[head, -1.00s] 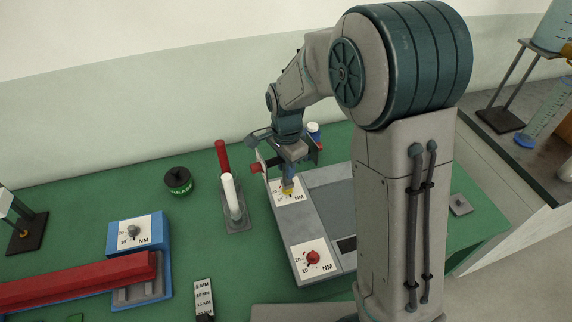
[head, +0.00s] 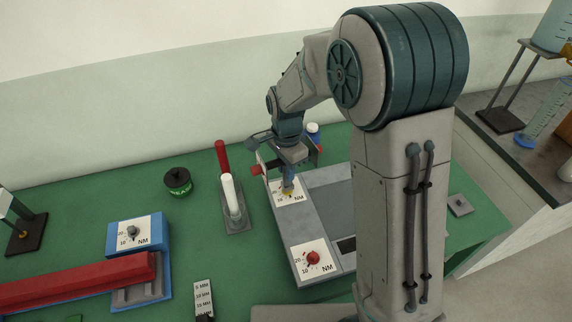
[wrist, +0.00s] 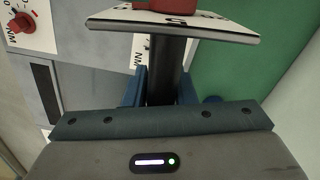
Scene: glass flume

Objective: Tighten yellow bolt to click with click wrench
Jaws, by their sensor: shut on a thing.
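My gripper (head: 288,180) is over the far dial of the grey fixture (head: 309,222). In the wrist view its blue fingers (wrist: 160,88) are shut around the dark shaft of the click wrench (wrist: 165,65). The wrench's white plate (wrist: 190,22), with a "5" and a red part behind it, shows beyond the fingers. The yellow bolt (head: 288,192) is on the far white NM dial, just under my gripper and partly hidden by it. I cannot tell how the wrench sits on the bolt. In the wrist view the bolt is hidden.
A red bolt (head: 313,257) is on the fixture's near dial. A stand (head: 237,225) with red and white handles is left of the fixture. A dark can (head: 178,181), a blue dial box (head: 165,245), a red bar (head: 80,280) and an NM card (head: 203,295) lie further left.

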